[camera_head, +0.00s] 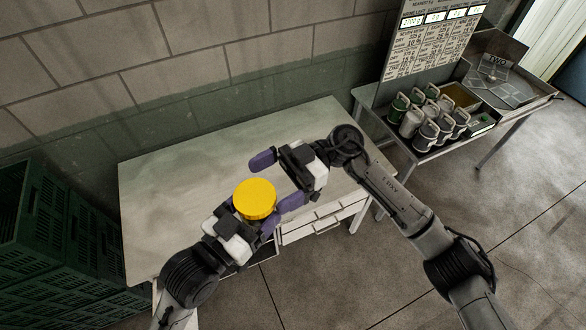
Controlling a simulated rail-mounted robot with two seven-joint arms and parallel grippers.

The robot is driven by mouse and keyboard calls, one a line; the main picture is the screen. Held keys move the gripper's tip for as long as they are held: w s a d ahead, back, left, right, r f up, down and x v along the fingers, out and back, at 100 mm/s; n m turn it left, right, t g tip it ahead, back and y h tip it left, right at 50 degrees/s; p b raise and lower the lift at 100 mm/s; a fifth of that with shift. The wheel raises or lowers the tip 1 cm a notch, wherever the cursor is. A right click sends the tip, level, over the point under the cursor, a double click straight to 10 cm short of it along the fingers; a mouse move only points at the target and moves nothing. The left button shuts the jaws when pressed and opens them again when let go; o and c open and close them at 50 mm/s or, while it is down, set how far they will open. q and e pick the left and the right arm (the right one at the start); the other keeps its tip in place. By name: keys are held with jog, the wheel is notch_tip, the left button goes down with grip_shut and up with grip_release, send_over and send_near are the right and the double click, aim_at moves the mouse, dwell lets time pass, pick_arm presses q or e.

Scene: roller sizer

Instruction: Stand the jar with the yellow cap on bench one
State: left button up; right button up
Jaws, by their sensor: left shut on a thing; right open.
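The jar's round yellow cap (255,198) shows near the middle of the head view. The jar's body below it is mostly hidden by the cap and my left gripper. My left gripper (252,217) is shut on the jar and holds it over the front part of a pale bench (190,165). I cannot tell whether the jar's base touches the bench. My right gripper (277,181) is open and empty, just to the right of and behind the cap. No number shows on the pale bench.
A second bench (450,150) at the right holds several lidded canisters (425,118), a board of text (430,50) and a grey machine (497,85). Green crates (45,225) are stacked at the left. Drawers (325,220) sit under the pale bench, whose back left is clear.

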aim_at(248, 194)
jog(key=shift+x, duration=2.5)
pick_arm(q)
jog(key=shift+s+d+r, duration=0.1)
jog(key=shift+d, duration=0.05)
pick_arm(e)
jog(key=shift+a, duration=0.1)
jog(key=c, duration=1)
jog(key=o, duration=1)
